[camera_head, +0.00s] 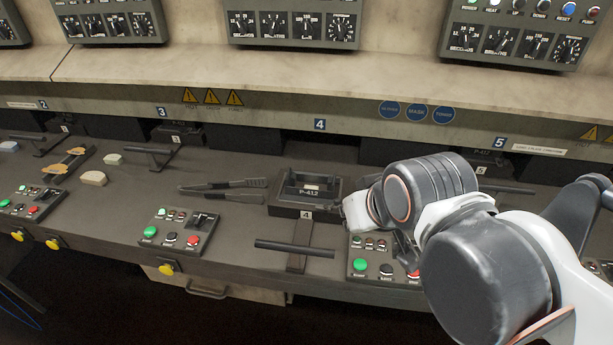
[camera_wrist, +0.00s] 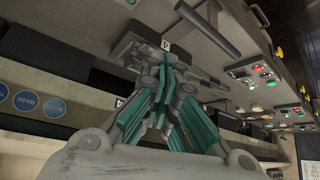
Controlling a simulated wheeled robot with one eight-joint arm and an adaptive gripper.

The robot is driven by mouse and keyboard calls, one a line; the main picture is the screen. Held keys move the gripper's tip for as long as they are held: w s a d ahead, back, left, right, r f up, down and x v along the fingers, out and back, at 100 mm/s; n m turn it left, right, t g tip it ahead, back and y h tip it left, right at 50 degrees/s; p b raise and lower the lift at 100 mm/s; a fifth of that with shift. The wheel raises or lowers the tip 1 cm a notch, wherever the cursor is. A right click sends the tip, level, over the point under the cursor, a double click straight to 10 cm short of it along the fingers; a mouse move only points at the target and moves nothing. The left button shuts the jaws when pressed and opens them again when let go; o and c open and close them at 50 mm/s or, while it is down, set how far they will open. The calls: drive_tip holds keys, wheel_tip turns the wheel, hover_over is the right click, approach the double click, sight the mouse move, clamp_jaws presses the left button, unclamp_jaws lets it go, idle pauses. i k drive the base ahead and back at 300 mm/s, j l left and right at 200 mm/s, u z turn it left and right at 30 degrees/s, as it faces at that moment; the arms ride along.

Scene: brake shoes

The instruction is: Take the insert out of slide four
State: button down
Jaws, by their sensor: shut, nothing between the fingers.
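Slide four (camera_head: 290,210) is pulled out on the bench, a dark block with a "4" tag and a T-shaped handle (camera_head: 294,248) toward the front. The insert (camera_head: 309,192), marked P-412, sits in its top recess. In the wrist view the slide's "4" tag (camera_wrist: 166,46) and handle (camera_wrist: 207,28) show beyond the fingers. My gripper (camera_wrist: 152,58) has teal-sided fingers brought together, with nothing held. It appears close to the slide, but I cannot tell whether it touches. In the head view my arm hides most of the gripper, just right of the slide.
Tongs (camera_head: 225,188) lie left of slide four. Button boxes stand at the front left (camera_head: 180,231) and right (camera_head: 364,266), the right one partly behind my arm. Slide three's handle (camera_head: 148,150) and pale blocks (camera_head: 94,178) are farther left. A shelf overhangs the back.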

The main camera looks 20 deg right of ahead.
sight(313, 197)
drive_tip(key=l+u, duration=0.25)
drive_tip(key=l, duration=0.15)
drive_tip(key=l+u, duration=0.2)
drive_tip(key=l, duration=0.25)
drive_tip(key=k+l+u, duration=0.25)
drive_tip(key=l, duration=0.15)
drive_tip(key=l+u, duration=0.25)
drive_tip(key=l, duration=0.15)
drive_tip(key=k, duration=0.1)
drive_tip(key=i, duration=0.1)
